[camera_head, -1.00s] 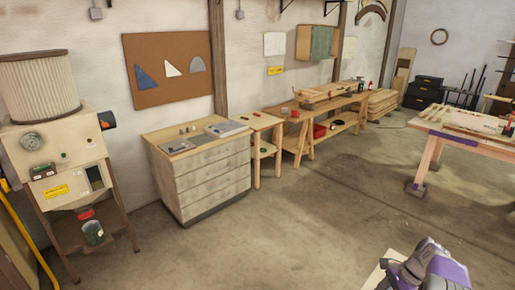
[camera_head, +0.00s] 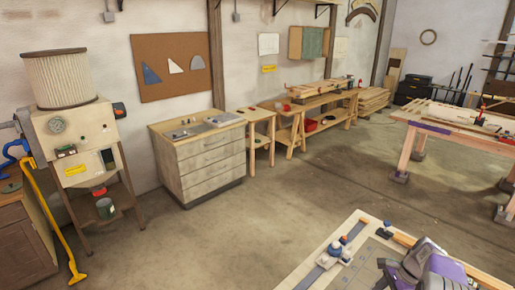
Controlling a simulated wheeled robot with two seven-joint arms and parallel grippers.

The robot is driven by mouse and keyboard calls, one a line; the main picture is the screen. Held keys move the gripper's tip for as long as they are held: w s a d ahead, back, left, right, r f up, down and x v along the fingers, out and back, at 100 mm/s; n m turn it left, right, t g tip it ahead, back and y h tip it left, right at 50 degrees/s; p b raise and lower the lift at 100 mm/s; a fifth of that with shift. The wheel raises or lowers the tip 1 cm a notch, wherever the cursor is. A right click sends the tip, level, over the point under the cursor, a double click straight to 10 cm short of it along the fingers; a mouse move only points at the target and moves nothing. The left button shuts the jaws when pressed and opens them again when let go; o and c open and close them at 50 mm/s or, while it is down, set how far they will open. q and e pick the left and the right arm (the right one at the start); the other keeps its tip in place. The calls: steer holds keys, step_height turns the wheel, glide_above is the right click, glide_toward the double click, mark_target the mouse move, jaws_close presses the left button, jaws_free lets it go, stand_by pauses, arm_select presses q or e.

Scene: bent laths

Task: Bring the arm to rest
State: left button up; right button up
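A grey and purple part of my arm (camera_head: 428,268) comes in at the bottom right of the head view. It is over or beside a pale-edged worktable (camera_head: 300,274); I cannot tell if it touches. I cannot tell which arm it is. No gripper fingertips show, so both grippers are out of view. No lath can be made out in a grip.
A blue-and-white clamp-like fitting (camera_head: 338,252) sits on the near worktable. A drawer cabinet (camera_head: 205,165), a dust-collector-like machine (camera_head: 80,140) and low benches (camera_head: 322,105) line the wall. Another wooden bench (camera_head: 440,122) stands at right. The middle floor is clear.

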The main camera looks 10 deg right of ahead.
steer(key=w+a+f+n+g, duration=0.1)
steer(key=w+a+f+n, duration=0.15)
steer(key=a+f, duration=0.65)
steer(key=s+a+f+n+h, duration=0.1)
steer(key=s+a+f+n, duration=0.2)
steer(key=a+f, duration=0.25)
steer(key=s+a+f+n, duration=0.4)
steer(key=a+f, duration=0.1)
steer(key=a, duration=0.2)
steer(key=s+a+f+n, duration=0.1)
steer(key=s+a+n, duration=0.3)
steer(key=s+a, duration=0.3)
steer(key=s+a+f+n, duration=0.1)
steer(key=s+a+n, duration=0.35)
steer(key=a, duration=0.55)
arm_select(q)
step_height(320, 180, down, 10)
steer(key=b, duration=1)
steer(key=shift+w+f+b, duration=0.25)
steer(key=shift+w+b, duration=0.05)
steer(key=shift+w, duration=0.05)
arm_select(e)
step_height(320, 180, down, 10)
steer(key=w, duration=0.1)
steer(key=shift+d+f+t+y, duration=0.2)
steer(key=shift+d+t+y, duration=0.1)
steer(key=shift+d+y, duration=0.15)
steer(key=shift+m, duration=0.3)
